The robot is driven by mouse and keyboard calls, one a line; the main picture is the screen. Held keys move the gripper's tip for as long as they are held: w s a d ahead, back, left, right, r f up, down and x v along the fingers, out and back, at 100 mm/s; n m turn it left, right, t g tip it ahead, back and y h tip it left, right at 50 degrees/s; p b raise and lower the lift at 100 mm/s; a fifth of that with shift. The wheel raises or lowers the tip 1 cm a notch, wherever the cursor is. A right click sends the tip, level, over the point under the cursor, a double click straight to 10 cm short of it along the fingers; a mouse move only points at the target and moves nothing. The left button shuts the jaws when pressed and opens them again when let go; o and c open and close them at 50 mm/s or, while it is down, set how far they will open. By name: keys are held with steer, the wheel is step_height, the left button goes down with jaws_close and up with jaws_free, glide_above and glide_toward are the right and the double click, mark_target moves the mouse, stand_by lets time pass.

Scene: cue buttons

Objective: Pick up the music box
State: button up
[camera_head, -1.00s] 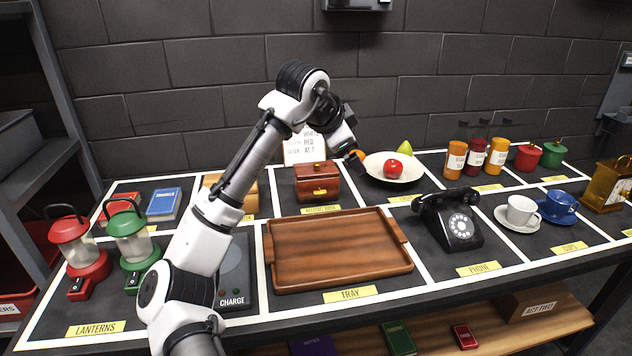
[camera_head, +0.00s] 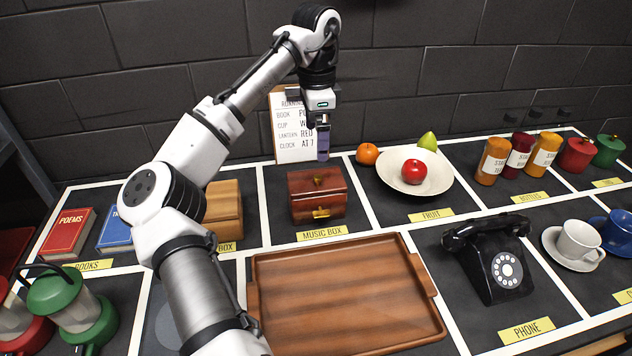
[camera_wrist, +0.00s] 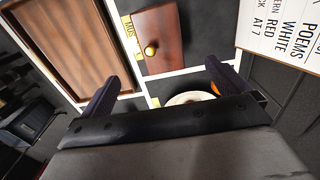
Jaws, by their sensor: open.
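The music box (camera_head: 317,196) is a small reddish-brown wooden chest with a brass knob on its lid and a brass clasp in front. It sits closed behind a yellow label reading MUSIC BOX. My gripper (camera_head: 322,150) points downward above and just behind the box, apart from it. In the wrist view, the box (camera_wrist: 163,40) lies beyond the two dark fingers of my gripper (camera_wrist: 165,88), which are spread wide with nothing between them.
A white notice (camera_head: 290,130) stands behind the box. A fruit bowl (camera_head: 437,183) and an orange (camera_head: 367,154) are to the right. A wooden tray (camera_head: 340,345) lies in front. A light wooden box (camera_head: 225,208) stands to the left, partly behind my arm.

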mark_target(316, 180)
steer(key=f, duration=0.8)
steer(key=shift+w+f, duration=0.1)
steer(key=shift+w, duration=0.1)
steer(key=shift+s+f+p, duration=0.15)
steer(key=shift+f+p, duration=0.7)
steer(key=shift+f, duration=1.9)
steer(key=shift+c, duration=0.3)
steer(key=c, duration=1.9)
steer(key=shift+r, duration=0.1)
steer(key=shift+c, duration=0.6)
